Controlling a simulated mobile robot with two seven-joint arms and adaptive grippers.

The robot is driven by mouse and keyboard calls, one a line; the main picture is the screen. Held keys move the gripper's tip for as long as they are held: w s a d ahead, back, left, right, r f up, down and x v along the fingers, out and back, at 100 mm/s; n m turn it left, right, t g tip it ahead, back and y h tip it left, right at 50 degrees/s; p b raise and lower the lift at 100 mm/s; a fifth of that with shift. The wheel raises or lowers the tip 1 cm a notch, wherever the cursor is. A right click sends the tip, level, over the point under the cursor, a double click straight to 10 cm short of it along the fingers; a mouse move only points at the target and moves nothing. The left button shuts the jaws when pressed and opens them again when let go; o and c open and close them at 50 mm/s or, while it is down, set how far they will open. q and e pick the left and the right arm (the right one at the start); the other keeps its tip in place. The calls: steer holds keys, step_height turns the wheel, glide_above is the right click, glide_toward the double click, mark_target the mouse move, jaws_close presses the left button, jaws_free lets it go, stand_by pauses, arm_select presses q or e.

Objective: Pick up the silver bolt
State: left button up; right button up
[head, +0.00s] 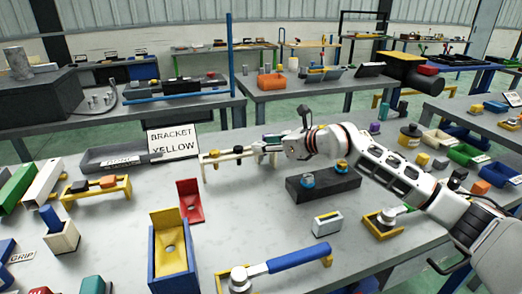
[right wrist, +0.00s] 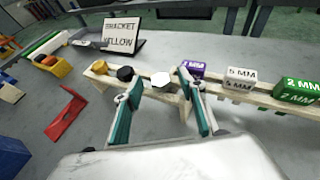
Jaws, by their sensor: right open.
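The silver bolt (right wrist: 163,79) shows its pale hexagonal head in the right wrist view. It stands in a wooden rack (right wrist: 218,98), between a black bolt (right wrist: 125,74) and a purple labelled block (right wrist: 193,69). My right gripper (right wrist: 158,84) is open, with one teal-padded finger to each side of the silver head in the picture. Nothing is held, and I cannot tell how deep the fingers reach. In the head view my right gripper (head: 266,145) is at the rack (head: 214,162) and hides part of it. My left gripper is not in view.
A "BRACKET YELLOW" sign (head: 173,142) stands behind the rack. A red bracket (head: 190,203) lies in front to the left.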

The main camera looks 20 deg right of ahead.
jaws_close()
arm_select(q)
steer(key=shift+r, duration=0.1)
arm_select(e)
steer(key=shift+r, duration=0.15)
